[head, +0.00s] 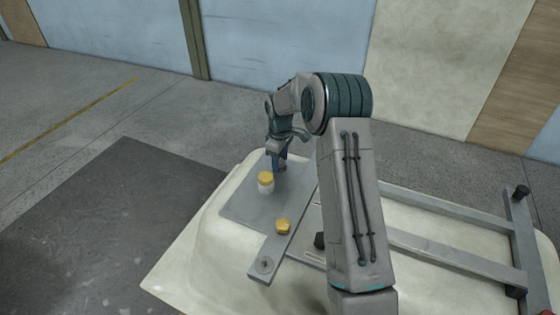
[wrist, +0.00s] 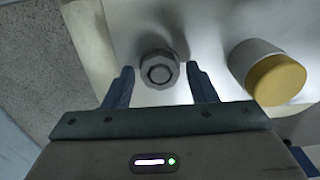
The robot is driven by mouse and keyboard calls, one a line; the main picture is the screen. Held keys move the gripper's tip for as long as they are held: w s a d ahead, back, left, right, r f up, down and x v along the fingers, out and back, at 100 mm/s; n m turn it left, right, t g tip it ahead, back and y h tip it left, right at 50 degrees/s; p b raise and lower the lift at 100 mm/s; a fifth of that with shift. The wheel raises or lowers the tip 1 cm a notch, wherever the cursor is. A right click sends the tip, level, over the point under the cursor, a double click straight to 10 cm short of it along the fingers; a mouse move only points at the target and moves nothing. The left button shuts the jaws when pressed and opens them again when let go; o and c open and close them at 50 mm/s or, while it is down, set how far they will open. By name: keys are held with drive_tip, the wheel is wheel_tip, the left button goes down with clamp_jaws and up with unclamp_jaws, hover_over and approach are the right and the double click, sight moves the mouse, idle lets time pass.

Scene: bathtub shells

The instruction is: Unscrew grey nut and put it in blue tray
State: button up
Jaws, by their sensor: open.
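The grey nut (wrist: 158,70) is a hexagonal piece around a round stud end, on a pale grey plate in the wrist view. My gripper (wrist: 160,67) is open, with one blue finger on each side of the nut and a visible gap to both. I cannot tell how high the fingertips are relative to the nut. In the head view my gripper (head: 279,167) points down at the plate (head: 242,205), and its fingers mostly hide the nut. No blue tray shows in either view.
A white cylinder with a yellow top (head: 265,183) stands close beside my gripper; it also shows in the wrist view (wrist: 275,78). The pale tub shell (head: 205,265) lies beneath.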

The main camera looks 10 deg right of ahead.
drive_tip(key=c, duration=1)
drive_tip(key=shift+o, duration=0.2)
drive_tip(key=n+p, duration=0.1)
drive_tip(key=n, duration=0.5)
drive_tip(key=shift+r+n+p, duration=0.1)
drive_tip(key=shift+n+p, duration=0.25)
drive_tip(key=shift+n, duration=0.05)
drive_tip(key=n+p, duration=0.1)
drive_tip(key=n, duration=0.4)
drive_tip(key=shift+p, duration=0.3)
drive_tip(key=shift+n, duration=0.7)
